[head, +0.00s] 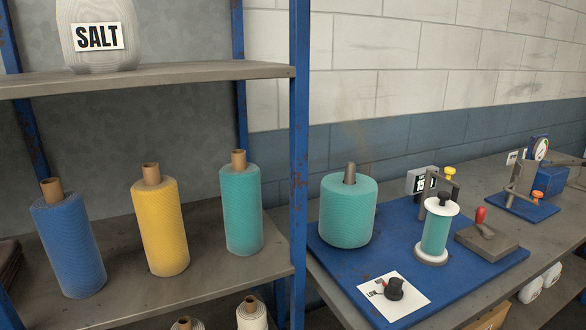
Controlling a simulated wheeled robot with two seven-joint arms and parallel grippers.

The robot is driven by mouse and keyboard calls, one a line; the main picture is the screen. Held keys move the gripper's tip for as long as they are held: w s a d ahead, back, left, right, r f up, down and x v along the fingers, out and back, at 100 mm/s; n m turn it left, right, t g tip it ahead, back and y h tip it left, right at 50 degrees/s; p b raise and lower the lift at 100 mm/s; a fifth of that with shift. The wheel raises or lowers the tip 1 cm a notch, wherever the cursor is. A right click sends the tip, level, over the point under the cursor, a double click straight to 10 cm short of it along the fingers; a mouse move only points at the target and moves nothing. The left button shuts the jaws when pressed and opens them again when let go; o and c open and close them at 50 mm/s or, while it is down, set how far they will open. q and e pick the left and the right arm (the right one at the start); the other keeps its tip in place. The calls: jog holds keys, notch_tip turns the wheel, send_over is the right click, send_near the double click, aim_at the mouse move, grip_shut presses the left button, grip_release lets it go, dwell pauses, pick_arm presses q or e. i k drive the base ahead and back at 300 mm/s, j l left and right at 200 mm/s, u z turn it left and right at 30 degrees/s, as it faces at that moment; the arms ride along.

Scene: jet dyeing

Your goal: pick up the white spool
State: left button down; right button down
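A white spool (252,316) with a brown core stands on a lower shelf level at the bottom edge of the head view; only its upper part shows. A second pale spool (187,324) with a brown core is just left of it, mostly cut off by the frame edge. Neither of my grippers is in view.
Blue (68,245), yellow (160,228) and teal (242,210) spools stand on the shelf (215,285) above. A blue rack post (299,150) rises right of them. On the right, a workbench (465,295) holds a large teal spool (347,212) and small devices on a blue board.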

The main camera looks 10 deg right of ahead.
aim_at(441, 210)
jog(key=l+u, duration=0.1)
jog(key=l, duration=0.5)
jog(key=k+l+u, duration=0.1)
jog(key=l, duration=1.1)
jog(key=k+l+u, duration=0.15)
jog(key=l, duration=0.45)
jog(key=k+l+u, duration=0.1)
jog(key=l, duration=0.45)
jog(key=k+l+u, duration=0.1)
jog(key=l, duration=0.5)
jog(key=k+l+u, duration=0.1)
jog(key=l, duration=0.45)
jog(key=k+l, duration=0.25)
jog(key=l, duration=0.3)
jog(key=i+l+u, duration=0.05)
